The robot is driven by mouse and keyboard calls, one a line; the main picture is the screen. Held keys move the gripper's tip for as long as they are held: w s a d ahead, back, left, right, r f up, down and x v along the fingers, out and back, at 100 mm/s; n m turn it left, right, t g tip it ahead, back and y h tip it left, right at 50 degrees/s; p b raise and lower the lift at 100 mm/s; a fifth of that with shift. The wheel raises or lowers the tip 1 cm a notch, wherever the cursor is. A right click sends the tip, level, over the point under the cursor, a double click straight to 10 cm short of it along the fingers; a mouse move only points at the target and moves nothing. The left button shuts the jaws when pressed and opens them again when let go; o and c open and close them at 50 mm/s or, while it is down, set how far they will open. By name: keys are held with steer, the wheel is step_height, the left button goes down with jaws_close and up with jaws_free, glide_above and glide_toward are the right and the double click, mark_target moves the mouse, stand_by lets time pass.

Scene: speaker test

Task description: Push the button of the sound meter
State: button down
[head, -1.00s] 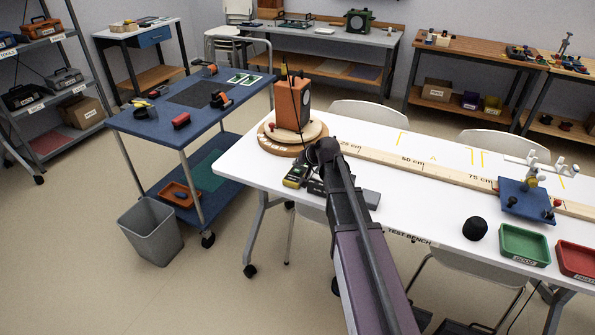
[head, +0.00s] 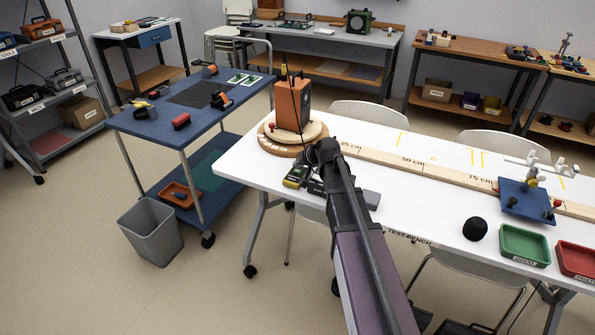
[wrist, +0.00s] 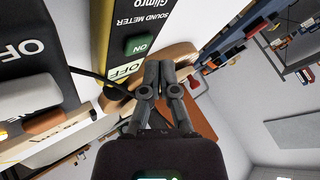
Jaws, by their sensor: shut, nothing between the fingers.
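The sound meter (wrist: 150,20), black with a yellow edge, fills the top middle of the wrist view. In the head view the sound meter (head: 297,174) lies near the white bench's left front, beside the round wooden base. My gripper (wrist: 160,66) is shut and empty, its fingertips just below and right of the green button in the wrist view. I cannot tell whether they touch the meter.
An orange speaker (head: 292,107) stands on the round wooden base (head: 283,148) behind. A wooden ruler (head: 400,159) runs along the bench (head: 400,200). The bench's front middle is mostly clear.

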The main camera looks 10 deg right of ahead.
mark_target(298, 171)
steer(key=shift+f, duration=0.15)
steer(key=shift+f+b, duration=0.3)
steer(key=shift+b, duration=0.15)
steer(key=shift+f+b, duration=0.5)
stand_by(1.0)
steer(key=shift+r, duration=0.15)
steer(key=shift+r+p, duration=0.85)
steer(key=shift+p, duration=0.15)
step_height(298, 171, up, 6)
steer(key=p, duration=0.6)
stand_by(0.5)
